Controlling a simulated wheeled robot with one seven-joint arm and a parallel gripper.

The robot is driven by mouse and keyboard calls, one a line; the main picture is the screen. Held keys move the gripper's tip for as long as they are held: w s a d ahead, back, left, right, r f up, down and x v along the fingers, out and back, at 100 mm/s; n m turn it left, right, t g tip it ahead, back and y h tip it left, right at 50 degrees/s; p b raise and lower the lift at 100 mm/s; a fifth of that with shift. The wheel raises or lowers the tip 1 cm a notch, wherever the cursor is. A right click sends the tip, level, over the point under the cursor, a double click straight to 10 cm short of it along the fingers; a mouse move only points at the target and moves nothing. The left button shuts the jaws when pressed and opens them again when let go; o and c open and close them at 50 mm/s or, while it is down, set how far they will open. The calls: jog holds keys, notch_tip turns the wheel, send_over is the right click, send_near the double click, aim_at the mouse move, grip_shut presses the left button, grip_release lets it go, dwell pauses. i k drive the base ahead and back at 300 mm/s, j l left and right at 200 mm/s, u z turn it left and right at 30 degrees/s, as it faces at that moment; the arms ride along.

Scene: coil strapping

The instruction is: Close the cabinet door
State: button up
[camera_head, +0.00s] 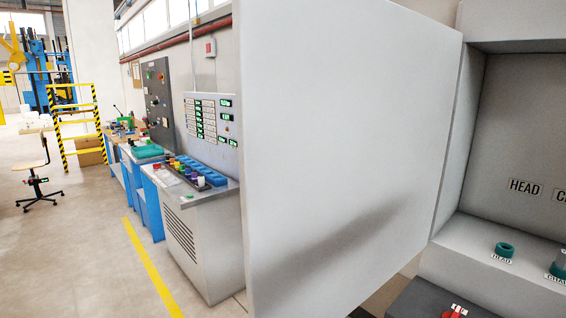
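The cabinet door (345,150) is a large plain light-grey panel that fills the middle of the view. It stands open, swung out from the cabinet (505,110) on the right, and its right edge meets the cabinet's left side. A soft dark shadow lies across its lower part. The cabinet's open inside shows a back wall labelled HEAD and a shelf. A teal ring-shaped item (504,250) and a second teal item (560,266) sit on that shelf. My gripper is not in view.
Left of the door, a grey control console (205,240) holds colourful items and a panel of green displays. Blue workbenches, a wheeled chair (38,180) and yellow-black steps stand farther back. The floor (95,260) at left is clear, with a yellow line.

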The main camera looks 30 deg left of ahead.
aim_at(344, 108)
jog(key=j, duration=2)
jog(key=i, duration=0.45)
jog(key=k+j+z, duration=0.45)
jog(key=j, duration=0.15)
jog(key=k+j+z, duration=0.4)
jog(key=j, duration=0.15)
jog(key=j+u, duration=0.35)
jog(key=l+u, duration=0.25)
jog(key=u, duration=0.15)
jog(key=k+l+u, duration=0.15)
jog(key=l, duration=0.2)
